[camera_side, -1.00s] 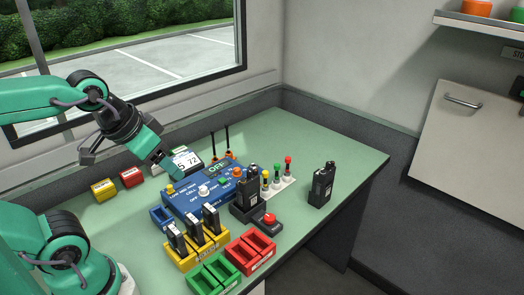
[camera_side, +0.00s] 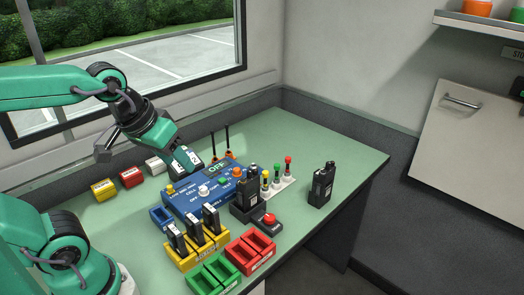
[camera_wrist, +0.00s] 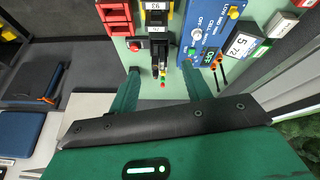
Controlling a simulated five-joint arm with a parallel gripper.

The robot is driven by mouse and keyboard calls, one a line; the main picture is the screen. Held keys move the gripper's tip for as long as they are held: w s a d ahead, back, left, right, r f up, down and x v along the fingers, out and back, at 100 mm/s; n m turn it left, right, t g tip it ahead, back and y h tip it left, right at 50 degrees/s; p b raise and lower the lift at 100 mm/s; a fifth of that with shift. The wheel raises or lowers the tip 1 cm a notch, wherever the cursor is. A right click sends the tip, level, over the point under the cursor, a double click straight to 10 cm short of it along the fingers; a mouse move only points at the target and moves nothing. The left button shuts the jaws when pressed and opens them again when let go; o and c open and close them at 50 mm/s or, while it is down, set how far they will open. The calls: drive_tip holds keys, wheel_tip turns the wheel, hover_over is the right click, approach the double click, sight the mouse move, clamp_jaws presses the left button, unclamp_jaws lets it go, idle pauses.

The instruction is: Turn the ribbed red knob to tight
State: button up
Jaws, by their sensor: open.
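Of the coloured knobs on posts, on a white strip right of the blue panel, one has a red top (camera_side: 288,159); its ribs are too small to make out. The blue panel (camera_side: 185,205) carries a white dial (camera_side: 203,190), also seen in the wrist view (camera_wrist: 196,33), and a lit OFF display. My gripper (camera_side: 188,166) is above the panel's far left part, left of the posts and apart from them. In the wrist view my gripper (camera_wrist: 160,70) is open and empty, with small coloured tops showing between its fingers.
A black radio stands in a holder (camera_side: 248,190), and another radio (camera_side: 322,184) stands alone at right. A red button (camera_side: 268,219), yellow rack (camera_side: 190,258), red tray (camera_side: 250,252) and green tray (camera_side: 213,277) lie in front. Two antennas rise behind the panel. The table's right end is clear.

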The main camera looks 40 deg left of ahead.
drive_tip(key=w+d+f+n+g, duration=0.1)
drive_tip(key=w+d+n, duration=0.1)
drive_tip(key=w+n, duration=0.35)
drive_tip(key=n+g, duration=0.4)
drive_tip(key=n, duration=1.5)
hover_over(270, 216)
drive_tip(key=shift+s+f, duration=0.1)
drive_tip(key=shift+f, duration=6.5)
drive_tip(key=shift+f, duration=3.85)
